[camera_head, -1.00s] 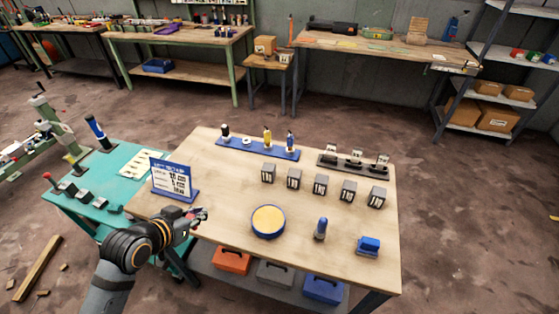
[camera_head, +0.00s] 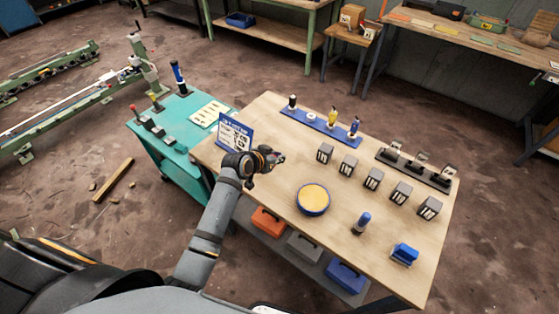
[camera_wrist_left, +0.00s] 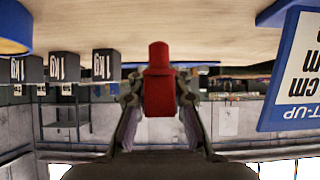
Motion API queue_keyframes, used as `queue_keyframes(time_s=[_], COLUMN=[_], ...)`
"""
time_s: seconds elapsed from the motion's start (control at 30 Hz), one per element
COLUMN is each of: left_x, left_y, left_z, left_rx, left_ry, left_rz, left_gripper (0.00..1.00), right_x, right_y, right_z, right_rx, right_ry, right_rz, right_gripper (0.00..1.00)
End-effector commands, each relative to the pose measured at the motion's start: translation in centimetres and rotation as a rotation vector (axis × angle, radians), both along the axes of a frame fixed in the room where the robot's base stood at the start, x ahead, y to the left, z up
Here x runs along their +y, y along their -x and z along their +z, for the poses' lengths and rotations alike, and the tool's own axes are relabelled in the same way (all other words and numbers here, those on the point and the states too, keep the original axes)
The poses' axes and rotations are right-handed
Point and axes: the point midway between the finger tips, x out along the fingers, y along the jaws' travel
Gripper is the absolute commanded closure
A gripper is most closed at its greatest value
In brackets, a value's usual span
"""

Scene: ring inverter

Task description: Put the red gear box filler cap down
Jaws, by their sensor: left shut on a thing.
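The red gear box filler cap (camera_wrist_left: 159,80) is between the two fingers of my left gripper (camera_wrist_left: 159,100) in the left wrist view, which appears upside down. The fingers are shut on its sides. In the head view my left gripper (camera_head: 277,158) is over the left part of the wooden table (camera_head: 280,187), just right of the blue and white sign (camera_head: 235,133). The cap is too small there to make out clearly. The wrist view shows the table surface close to the cap; I cannot tell whether they touch. My right gripper is not in view.
A round blue-rimmed yellow pad (camera_head: 313,198) lies right of the gripper. Several dark blocks (camera_head: 373,179) stand in a row beyond it. A blue rack (camera_head: 318,124) lies at the back. A blue-handled tool (camera_head: 361,222) and a blue block (camera_head: 404,254) stand at front right.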

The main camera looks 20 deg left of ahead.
Motion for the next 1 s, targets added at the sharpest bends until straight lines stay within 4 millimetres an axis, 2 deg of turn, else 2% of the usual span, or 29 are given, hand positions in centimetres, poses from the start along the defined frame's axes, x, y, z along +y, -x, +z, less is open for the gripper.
queue_keyframes(time_s=[0.17,0.3,0.43,0.77,0.8,1.0], left_x=[-0.1,-0.2,-0.2,-0.1,-0.1,-0.1], left_y=[-0.4,-0.7,-0.8,-0.8,-0.8,-0.7], left_z=[-0.5,-2.3,-3.8,-4.4,-4.3,-4.3], left_rx=[-0.001,0.004,0.001,0.0,0.0,0.0], left_ry=[0.0,0.0,-0.001,-0.001,-0.001,-0.001], left_rz=[0.0,0.002,0.002,0.002,0.002,0.002], left_gripper=[1.0,1.0,1.0,1.0,0.84,0.6], right_x=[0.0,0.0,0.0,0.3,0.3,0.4], right_y=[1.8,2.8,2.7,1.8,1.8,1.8], right_z=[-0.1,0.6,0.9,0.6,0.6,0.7], right_rx=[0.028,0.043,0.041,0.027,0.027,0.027], right_ry=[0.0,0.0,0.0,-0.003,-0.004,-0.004], right_rz=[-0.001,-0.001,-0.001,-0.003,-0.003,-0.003], right_gripper=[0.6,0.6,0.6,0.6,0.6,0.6])
